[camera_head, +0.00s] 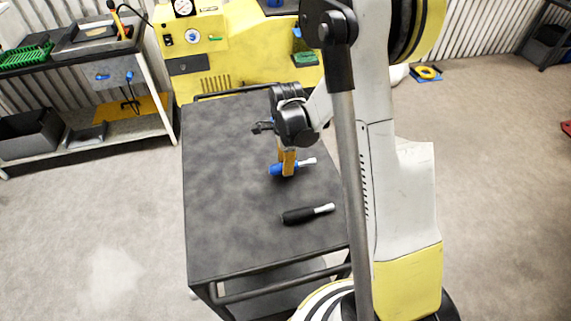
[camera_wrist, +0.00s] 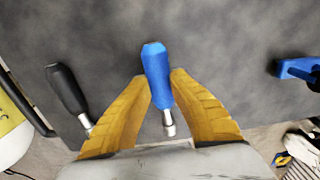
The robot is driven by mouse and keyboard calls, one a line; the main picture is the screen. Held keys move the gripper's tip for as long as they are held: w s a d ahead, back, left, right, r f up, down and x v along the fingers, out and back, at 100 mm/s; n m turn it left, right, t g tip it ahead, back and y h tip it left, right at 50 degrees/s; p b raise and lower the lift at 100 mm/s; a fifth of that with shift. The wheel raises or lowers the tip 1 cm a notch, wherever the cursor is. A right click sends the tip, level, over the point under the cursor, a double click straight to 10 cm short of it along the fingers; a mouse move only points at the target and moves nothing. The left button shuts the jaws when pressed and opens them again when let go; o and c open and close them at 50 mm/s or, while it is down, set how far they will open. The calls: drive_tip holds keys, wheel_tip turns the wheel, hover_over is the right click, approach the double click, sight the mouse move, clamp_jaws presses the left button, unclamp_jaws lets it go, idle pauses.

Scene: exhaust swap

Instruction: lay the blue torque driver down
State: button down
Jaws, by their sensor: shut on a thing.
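The blue torque driver (camera_head: 277,170) has a blue handle and a silver tip, and it lies about level. My gripper (camera_head: 288,171) points down over the cart with its yellow fingers shut on the driver. In the wrist view the blue torque driver (camera_wrist: 156,68) is between the fingertips of my gripper (camera_wrist: 161,80), its silver end toward the palm. It is at or just above the dark cart top (camera_head: 222,200); I cannot tell whether it touches.
A black-handled driver (camera_head: 300,215) lies nearer the cart's front edge; it also shows in the wrist view (camera_wrist: 67,88). A blue object (camera_wrist: 294,68) lies on the other side. The cart's left half is clear. A yellow machine (camera_head: 235,50) stands behind.

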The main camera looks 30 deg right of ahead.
drive_tip(key=shift+f, duration=0.1)
drive_tip(key=shift+f+b, duration=0.75)
drive_tip(key=shift+f, duration=0.05)
drive_tip(key=c, duration=1.2)
unclamp_jaws()
drive_tip(key=shift+c, duration=0.2)
wheel_tip(320, 180, up, 12)
